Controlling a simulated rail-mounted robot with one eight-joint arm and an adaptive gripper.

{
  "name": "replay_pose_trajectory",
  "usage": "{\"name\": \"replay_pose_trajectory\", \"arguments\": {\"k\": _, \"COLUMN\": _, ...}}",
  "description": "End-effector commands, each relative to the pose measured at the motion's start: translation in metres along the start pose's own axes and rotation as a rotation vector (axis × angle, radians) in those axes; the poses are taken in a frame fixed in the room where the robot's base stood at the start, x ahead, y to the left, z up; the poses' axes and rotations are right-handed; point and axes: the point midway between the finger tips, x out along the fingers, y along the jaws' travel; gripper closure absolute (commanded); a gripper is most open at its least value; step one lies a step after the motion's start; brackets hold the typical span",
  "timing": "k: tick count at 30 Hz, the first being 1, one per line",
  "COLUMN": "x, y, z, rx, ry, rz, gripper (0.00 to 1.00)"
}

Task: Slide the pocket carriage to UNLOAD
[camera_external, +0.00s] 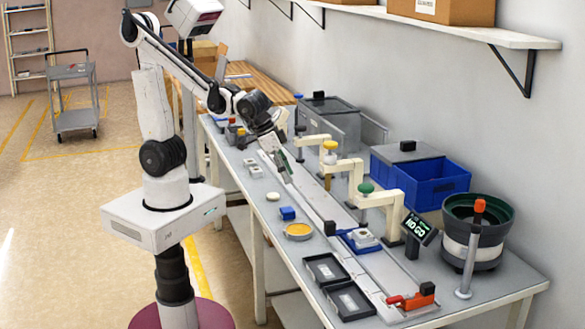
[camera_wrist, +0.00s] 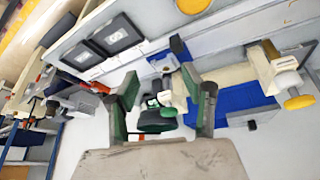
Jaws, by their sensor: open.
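The pocket carriage (camera_external: 362,240) appears to be the blue piece holding a pale part, on the long rail (camera_external: 315,205) beside the NO GO display. A black block (camera_external: 331,228) stands at its left. In the wrist view the carriage (camera_wrist: 163,61) shows beyond my fingers, partly cut off by other things. My gripper (camera_external: 283,165) is well behind the carriage, over the far part of the rail, and touches nothing that I can make out. In the wrist view its two green-padded fingers (camera_wrist: 167,92) are apart with nothing held between them. No UNLOAD label is readable.
Arms with a green knob (camera_external: 366,188) and a yellow knob (camera_external: 330,145) overhang the rail. The NO GO display (camera_external: 414,228), bowl feeder (camera_external: 477,235) and blue bin (camera_external: 425,185) stand right. Black trays (camera_external: 348,300) and an orange-red clamp (camera_external: 412,298) are at the near end.

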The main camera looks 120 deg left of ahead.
Motion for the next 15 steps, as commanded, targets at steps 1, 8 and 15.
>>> {"name": "replay_pose_trajectory", "arguments": {"k": 1, "x": 0.013, "y": 0.000, "z": -0.008, "rx": -0.032, "ry": -0.008, "rz": -0.018, "gripper": 0.56}}
{"name": "replay_pose_trajectory", "arguments": {"k": 8, "x": 0.066, "y": -0.007, "z": -0.036, "rx": -0.191, "ry": -0.031, "rz": -0.108, "gripper": 0.56}}
{"name": "replay_pose_trajectory", "arguments": {"k": 15, "x": 0.100, "y": -0.012, "z": -0.049, "rx": -0.289, "ry": -0.039, "rz": -0.164, "gripper": 0.56}}
